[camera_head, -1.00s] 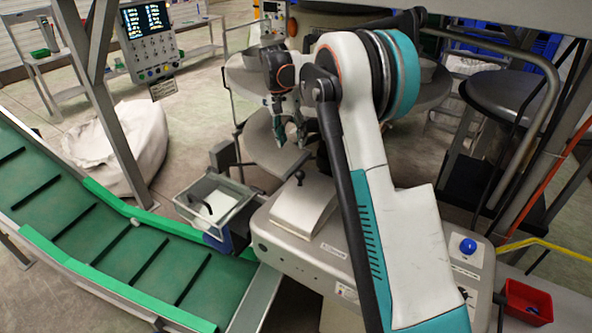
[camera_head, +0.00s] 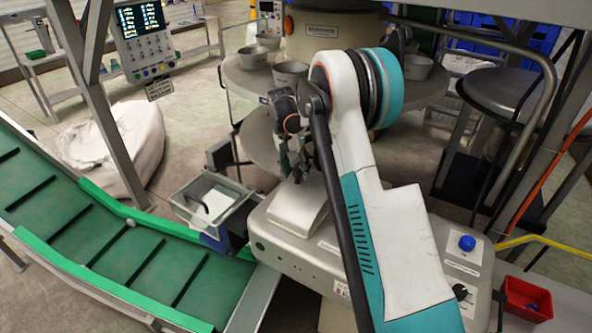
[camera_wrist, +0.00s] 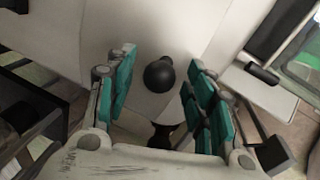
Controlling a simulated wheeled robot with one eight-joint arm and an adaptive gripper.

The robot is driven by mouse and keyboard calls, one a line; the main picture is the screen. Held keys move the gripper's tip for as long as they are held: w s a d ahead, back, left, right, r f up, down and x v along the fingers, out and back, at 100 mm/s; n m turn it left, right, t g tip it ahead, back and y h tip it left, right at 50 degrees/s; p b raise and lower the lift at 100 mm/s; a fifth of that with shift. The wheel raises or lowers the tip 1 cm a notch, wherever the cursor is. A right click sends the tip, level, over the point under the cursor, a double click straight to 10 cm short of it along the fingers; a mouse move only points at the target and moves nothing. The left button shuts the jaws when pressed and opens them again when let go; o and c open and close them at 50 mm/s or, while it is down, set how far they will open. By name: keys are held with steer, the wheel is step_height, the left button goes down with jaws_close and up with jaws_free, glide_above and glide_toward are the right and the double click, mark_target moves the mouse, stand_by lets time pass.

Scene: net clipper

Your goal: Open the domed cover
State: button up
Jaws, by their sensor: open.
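The domed cover (camera_head: 298,208) is a pale, sloped metal lid on top of the grey machine in the head view. In the wrist view its pale surface (camera_wrist: 205,30) fills the upper middle. A dark round knob (camera_wrist: 159,75) stands on it. My gripper (camera_head: 292,172) is over the cover's far end in the head view. In the wrist view my gripper (camera_wrist: 160,88) is open, with one teal-padded finger on each side of the knob. I cannot tell whether the fingers touch it. The knob is mostly hidden by my gripper in the head view.
A clear bin (camera_head: 212,203) stands left of the machine, beside the green conveyor (camera_head: 130,250). A round table with metal bowls (camera_head: 290,74) is behind. A blue button (camera_head: 467,243) and a red tray (camera_head: 527,298) are at the right.

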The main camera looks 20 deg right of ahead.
jaws_close()
